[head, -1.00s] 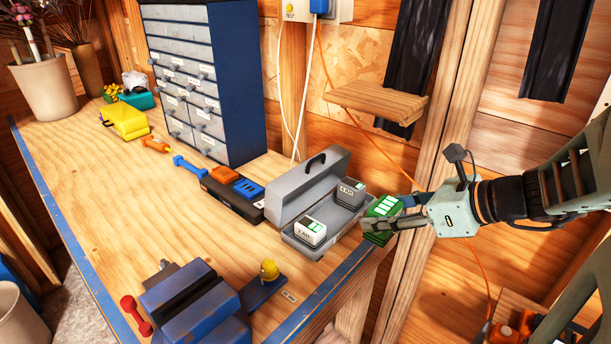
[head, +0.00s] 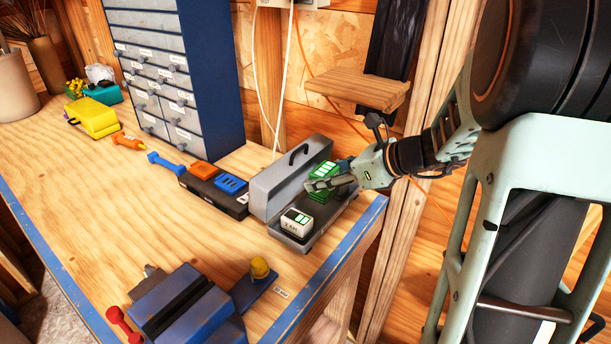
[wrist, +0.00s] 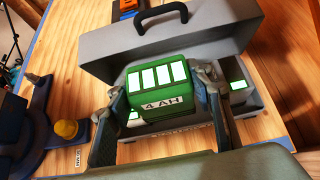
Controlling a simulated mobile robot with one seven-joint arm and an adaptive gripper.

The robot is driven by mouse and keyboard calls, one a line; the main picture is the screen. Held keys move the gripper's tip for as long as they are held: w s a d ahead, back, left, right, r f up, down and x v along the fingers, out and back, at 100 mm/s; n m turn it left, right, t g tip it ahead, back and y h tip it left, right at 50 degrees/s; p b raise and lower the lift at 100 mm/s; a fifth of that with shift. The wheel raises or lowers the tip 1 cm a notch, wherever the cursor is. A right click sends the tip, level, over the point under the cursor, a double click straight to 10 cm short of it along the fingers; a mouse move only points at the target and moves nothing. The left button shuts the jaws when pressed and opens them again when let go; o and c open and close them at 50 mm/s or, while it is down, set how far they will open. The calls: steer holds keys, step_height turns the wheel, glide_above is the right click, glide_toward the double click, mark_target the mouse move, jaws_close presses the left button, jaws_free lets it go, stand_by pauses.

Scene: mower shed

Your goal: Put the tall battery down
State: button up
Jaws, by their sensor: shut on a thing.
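The tall battery is a green block marked 4 AH, with several lit white bars on top. It is in the middle of the wrist view (wrist: 160,95) and also shows in the head view (head: 322,190). My gripper (wrist: 160,112) is shut on it, one finger on each side. In the head view my gripper (head: 332,184) is over the open grey toolbox (head: 272,190). Another battery (wrist: 237,90) shows at the right in the wrist view. Whether the green battery's underside touches the toolbox is hidden.
A black charger strip (head: 213,192) with orange and blue blocks lies left of the toolbox. A blue vise (head: 185,305) and a yellow-topped piece (head: 259,269) stand in front. A drawer cabinet (head: 165,70) is behind. The bench middle is bare wood.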

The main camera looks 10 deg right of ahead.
mark_target(337, 189)
steer(key=w+f, duration=0.1)
steer(key=f, duration=0.1)
steer(key=w+a+f, duration=0.1)
steer(key=w+f, duration=0.1)
steer(key=shift+w+f, duration=0.2)
steer(key=shift+f, duration=0.05)
steer(key=shift+w+f+b, duration=0.15)
steer(key=shift+f+b, duration=0.15)
steer(key=shift+f, duration=1.35)
steer(key=shift+a, duration=0.1)
steer(key=shift+f, duration=0.25)
steer(key=o, duration=1.4)
steer(key=shift+c, duration=0.2)
steer(key=shift+r, duration=0.15)
steer(key=shift+r, duration=0.2)
steer(key=v, duration=1.2)
